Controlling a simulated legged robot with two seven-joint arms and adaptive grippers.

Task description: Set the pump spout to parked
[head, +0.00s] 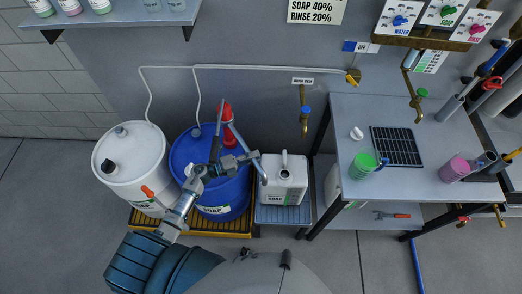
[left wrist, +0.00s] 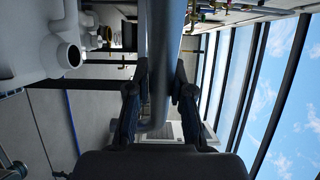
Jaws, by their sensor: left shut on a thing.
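A blue drum (head: 240,186) labelled SOAP stands at centre left in the head view, with a red-topped hand pump (head: 228,115) on it. The pump's grey spout (head: 239,139) slants down to the right, and its tip ends by the left side of a white jug (head: 290,194). My left gripper (head: 247,160) is shut on the spout. In the left wrist view the spout (left wrist: 159,50) runs between the two fingers (left wrist: 159,88). The gripper covers part of the spout and drum. The right gripper is not in view.
A white drum (head: 120,172) with an orange tap stands left of the blue one. The jug stands on a blue grate (head: 283,216). A metal table (head: 345,200) with cups and a black drain grid is at the right. Bare floor lies in front.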

